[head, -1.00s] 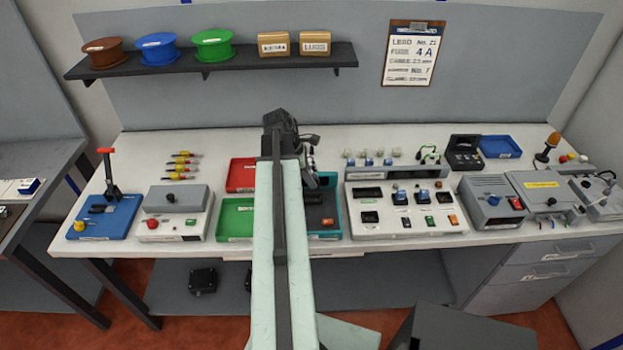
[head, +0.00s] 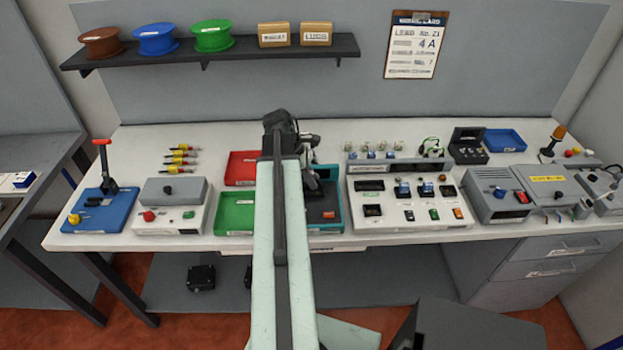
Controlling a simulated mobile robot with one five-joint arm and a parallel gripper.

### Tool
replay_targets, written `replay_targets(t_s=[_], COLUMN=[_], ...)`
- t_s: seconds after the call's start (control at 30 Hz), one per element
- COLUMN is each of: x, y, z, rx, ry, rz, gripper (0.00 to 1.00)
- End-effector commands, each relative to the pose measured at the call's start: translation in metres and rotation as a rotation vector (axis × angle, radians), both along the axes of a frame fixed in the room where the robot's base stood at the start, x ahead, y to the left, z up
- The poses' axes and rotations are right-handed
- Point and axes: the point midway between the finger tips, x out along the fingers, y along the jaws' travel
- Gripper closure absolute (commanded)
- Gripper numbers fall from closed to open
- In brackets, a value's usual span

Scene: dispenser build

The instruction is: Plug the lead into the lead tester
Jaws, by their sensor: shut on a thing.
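My gripper (head: 311,184) points down over the teal tray at mid-bench, partly behind my own arm. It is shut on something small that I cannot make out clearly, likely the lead. Several devices stand on the bench and their labels are too small to read, so I cannot tell for sure which is the lead tester. One is a grey and white box (head: 173,191) with a red knob and a green button, left of the gripper. Another is a wide white panel (head: 389,213) with dark displays and coloured switches, just right of the gripper.
A red tray (head: 241,164), a green tray (head: 235,215) and the teal tray (head: 331,227) lie around my arm. A blue base with a red-handled lever (head: 104,167) stands at the left. Grey boxes (head: 497,197) crowd the right end. A shelf (head: 225,54) hangs behind.

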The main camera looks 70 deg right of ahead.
Motion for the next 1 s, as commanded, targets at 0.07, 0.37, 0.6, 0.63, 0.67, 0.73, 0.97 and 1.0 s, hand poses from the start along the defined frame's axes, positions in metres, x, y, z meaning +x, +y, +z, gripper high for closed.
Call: replay_targets(t_s=[0.07,0.37,0.6,0.63,0.67,0.73,0.97,1.0], x=[0.000,-0.001,-0.001,-0.001,-0.001,-0.001,-0.001,-0.001], y=[0.000,0.000,0.000,0.000,0.000,0.000,0.000,0.000], z=[0.000,0.000,-0.001,-0.002,-0.003,-0.005,-0.010,-0.011], rx=[0.000,0.000,0.000,0.000,0.000,0.001,0.000,0.000], ry=[0.000,0.000,0.000,0.000,0.000,0.000,0.000,0.000], rz=[0.000,-0.001,-0.001,-0.001,-0.001,-0.001,-0.002,-0.002], gripper=[1.00,1.00,1.00,1.00,1.00,1.00,1.00,1.00])
